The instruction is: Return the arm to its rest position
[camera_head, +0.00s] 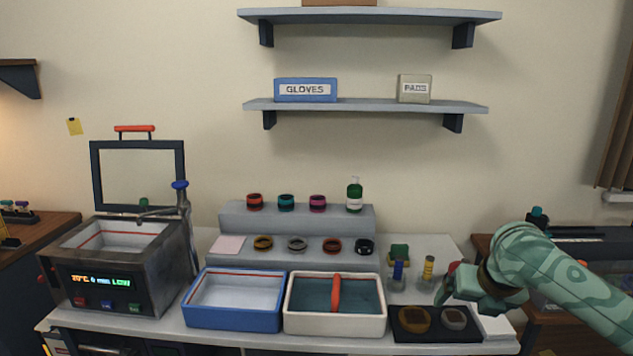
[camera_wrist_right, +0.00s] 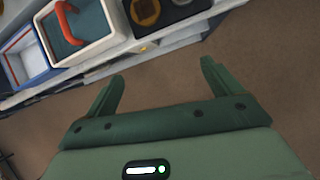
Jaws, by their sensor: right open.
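My right arm (camera_head: 565,285) is green and comes in from the right in the head view. Its gripper (camera_head: 444,296) is at the right end of the bench, near the black mat (camera_head: 400,337). In the right wrist view the gripper (camera_wrist_right: 160,80) is open, with two green fingers apart and nothing between them. It points over the brown floor in front of the bench edge. My left gripper is not in view.
A blue tray (camera_head: 233,325) and a white tray (camera_head: 335,326) with a red handle stand on the bench. An ultrasonic cleaner (camera_head: 70,302) is at the left. Several lens rings stand on the grey step (camera_head: 230,222). Floor (camera_wrist_right: 245,60) before the bench is clear.

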